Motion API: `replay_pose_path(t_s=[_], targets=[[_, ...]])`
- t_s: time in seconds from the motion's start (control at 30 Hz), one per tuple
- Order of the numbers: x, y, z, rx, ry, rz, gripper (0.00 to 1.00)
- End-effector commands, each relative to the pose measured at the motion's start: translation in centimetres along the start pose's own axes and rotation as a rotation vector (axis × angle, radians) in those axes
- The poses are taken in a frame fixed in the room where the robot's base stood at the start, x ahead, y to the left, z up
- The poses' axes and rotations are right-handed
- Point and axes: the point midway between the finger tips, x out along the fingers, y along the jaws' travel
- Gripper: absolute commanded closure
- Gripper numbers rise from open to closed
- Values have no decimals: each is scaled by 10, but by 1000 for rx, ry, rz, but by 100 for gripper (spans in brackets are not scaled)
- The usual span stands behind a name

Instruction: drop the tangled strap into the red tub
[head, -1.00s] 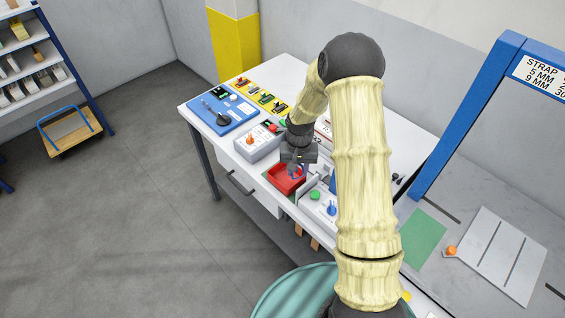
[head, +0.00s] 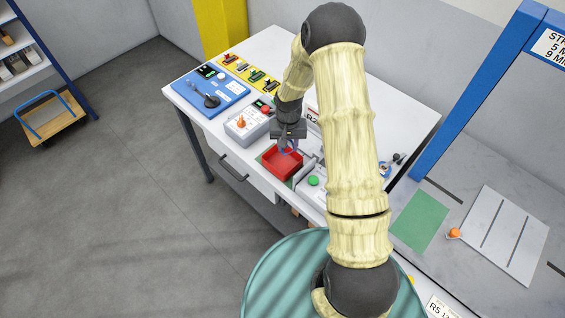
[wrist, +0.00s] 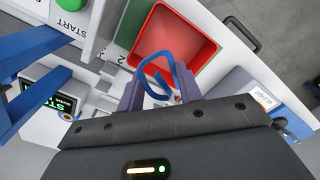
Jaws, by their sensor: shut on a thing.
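The tangled strap is a blue loop (wrist: 150,76) between my gripper's fingers in the wrist view. It shows as a small blue curl (head: 291,151) in the head view. My gripper (head: 288,144) is shut on it, over the back edge of the red tub. The red tub (head: 277,171) is a square, open box on the workbench. In the wrist view the tub (wrist: 207,48) lies just beyond the fingers, and the strap overlaps its near edge. I cannot tell whether the strap touches the tub. The tub's visible inside looks empty.
A grey box with an orange knob (head: 242,124) stands left of the tub. A box with a green button (head: 313,181) stands to its right. Blue bars (wrist: 40,45) cross the wrist view's left side.

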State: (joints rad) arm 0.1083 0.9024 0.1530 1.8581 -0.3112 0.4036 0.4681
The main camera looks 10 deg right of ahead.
Motion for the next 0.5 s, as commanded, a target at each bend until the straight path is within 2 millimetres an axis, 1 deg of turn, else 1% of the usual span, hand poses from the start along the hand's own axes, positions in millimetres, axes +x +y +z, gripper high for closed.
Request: replay_pose_path(t_s=[0.03,0.3,0.4,0.5], targets=[[7,0,0,1,-1,0,86],[39,1,0,1,-1,0,86],[48,1,0,2,-1,0,86],[54,0,0,1,-1,0,86]])
